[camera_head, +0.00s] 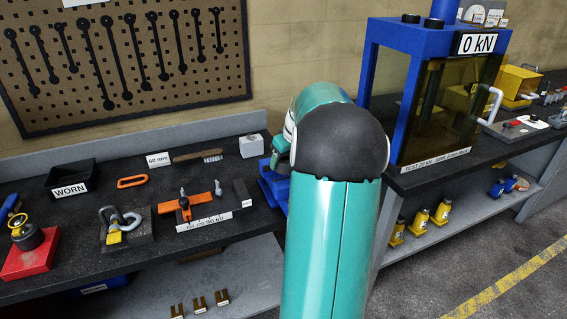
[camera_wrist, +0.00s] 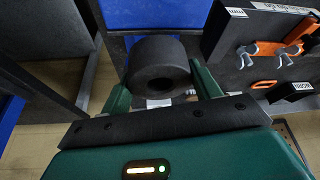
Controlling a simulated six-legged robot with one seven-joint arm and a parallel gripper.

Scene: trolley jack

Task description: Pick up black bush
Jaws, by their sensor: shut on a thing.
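The black bush (camera_wrist: 152,55) is a thick black cylinder with a round hole facing the camera in the wrist view. My gripper (camera_wrist: 162,88) has one green finger on each side of it and is shut on it. I cannot tell whether the bush is clear of the surface behind it. In the head view, my teal arm hides the bush and most of my gripper.
A black tray marked WORN (camera_head: 62,177) stands at the bench's left. An orange fixture (camera_head: 178,206), a brush (camera_head: 199,156) and a blue block (camera_head: 271,187) share the bench (camera_head: 120,270). A blue press (camera_head: 383,85) reading 0 kN stands right.

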